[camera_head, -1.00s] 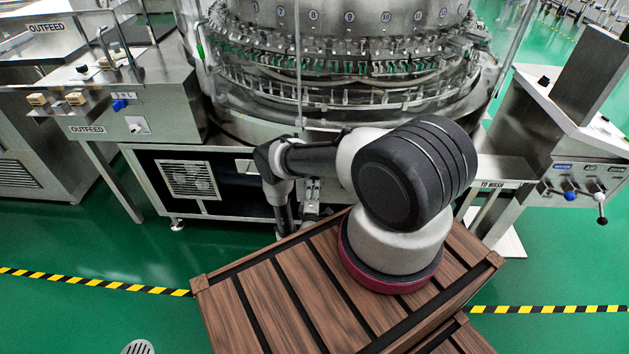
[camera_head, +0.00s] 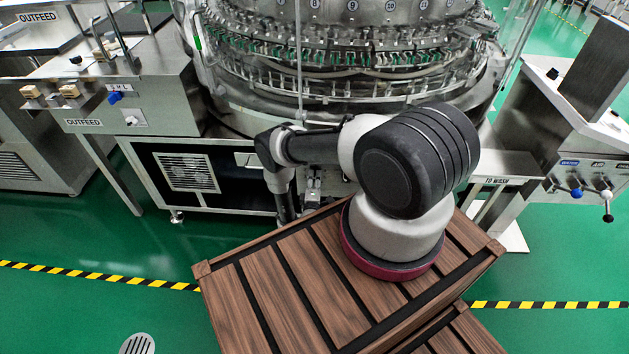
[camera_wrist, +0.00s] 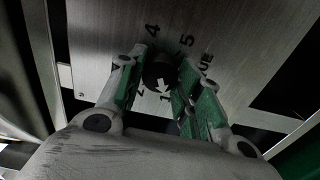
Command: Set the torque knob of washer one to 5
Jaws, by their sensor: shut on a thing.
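In the wrist view, a dark round torque knob (camera_wrist: 158,67) sits on a brushed metal panel (camera_wrist: 235,25) of the washer. The white arrow on the knob points down in the picture, toward the marks 1 and 2. The 4 and 5 are printed above it, and the letters "UE" show at the right. My gripper (camera_wrist: 161,62) is shut on the knob, one green-padded finger on each side. In the head view, the washer (camera_head: 350,75) stands behind my arm, which reaches down to its lower front; the gripper and knob are hidden there.
My arm rises above a brown slatted wooden surface (camera_head: 247,290). An outfeed panel (camera_head: 160,95) with switches stands at the left. Another control panel (camera_head: 590,180) with a blue knob stands at the right.

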